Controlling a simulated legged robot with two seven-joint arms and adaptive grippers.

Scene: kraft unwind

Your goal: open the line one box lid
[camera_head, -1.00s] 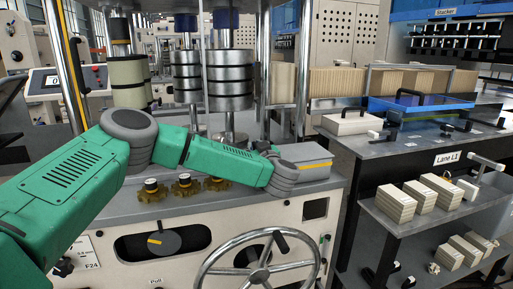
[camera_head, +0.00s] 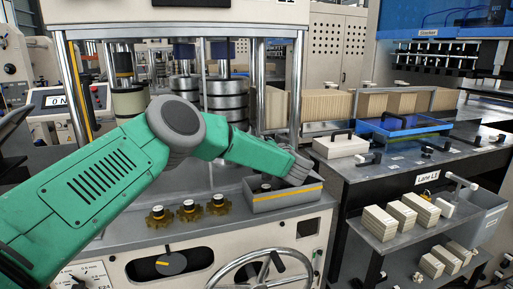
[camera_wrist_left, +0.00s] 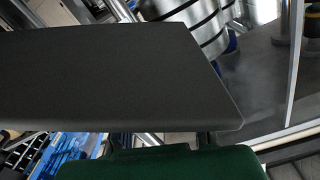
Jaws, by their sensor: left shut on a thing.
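The grey box (camera_head: 290,201) with a yellow stripe sits on the machine's top deck, right of three brass knobs. Its top is at least partly open, and a dark item (camera_head: 265,187) shows inside. My left arm reaches over it from the left. My left gripper (camera_head: 301,168) is shut at the box's upper right side, at what looks like the raised lid; the fingertips and exact contact are hard to make out. In the left wrist view a broad dark grey panel (camera_wrist_left: 110,75) fills the middle, likely the lid. My right gripper is not in view.
Brass knobs (camera_head: 188,208) stand on the deck left of the box. A handwheel (camera_head: 262,270) is on the machine's front below. Metal posts rise behind. At right, a dark bench holds a white case (camera_head: 345,145), a blue tray (camera_head: 405,125) and shelves of cartons (camera_head: 400,213).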

